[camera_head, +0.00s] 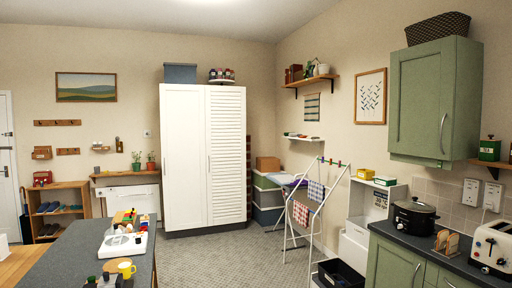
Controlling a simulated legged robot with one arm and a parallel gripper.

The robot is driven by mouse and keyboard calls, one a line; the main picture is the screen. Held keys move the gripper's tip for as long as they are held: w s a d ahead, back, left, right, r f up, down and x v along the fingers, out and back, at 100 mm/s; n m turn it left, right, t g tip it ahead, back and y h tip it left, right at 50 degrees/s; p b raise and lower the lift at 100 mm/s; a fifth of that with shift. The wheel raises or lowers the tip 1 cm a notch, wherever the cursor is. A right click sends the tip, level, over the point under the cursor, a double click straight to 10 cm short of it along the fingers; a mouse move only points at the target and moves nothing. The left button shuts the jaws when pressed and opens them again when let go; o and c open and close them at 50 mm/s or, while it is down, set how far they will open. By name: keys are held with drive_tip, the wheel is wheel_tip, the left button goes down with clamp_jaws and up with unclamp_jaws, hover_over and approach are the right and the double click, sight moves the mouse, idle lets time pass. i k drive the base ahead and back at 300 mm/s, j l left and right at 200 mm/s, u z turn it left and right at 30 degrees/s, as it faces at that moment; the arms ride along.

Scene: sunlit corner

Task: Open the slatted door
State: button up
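A tall white wardrobe (184,158) stands against the back wall in the head camera view. Its right door is the slatted door (227,155), with horizontal slats, and it looks shut flush with the plain left door. Thin handles show on the doors; one is near the slatted door's left edge. My gripper is not in this view.
A white drying rack (305,205) with cloths stands right of the wardrobe. Green cabinets (436,100) line the right. Grey floor (215,262) before the wardrobe is clear.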

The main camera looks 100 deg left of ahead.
sight(225, 123)
drive_tip(key=u, duration=3.55)
drive_tip(key=i+j, duration=0.1)
drive_tip(key=i, duration=1.4)
drive_tip(key=i+j, duration=0.1)
drive_tip(key=i, duration=1.4)
drive_tip(key=i+j, duration=0.1)
drive_tip(key=i, duration=1.4)
drive_tip(key=i+j, duration=0.1)
drive_tip(key=i, duration=1.4)
drive_tip(key=i+j, duration=0.1)
drive_tip(key=i, duration=1.4)
drive_tip(key=i+j, duration=0.1)
drive_tip(key=i, duration=1.4)
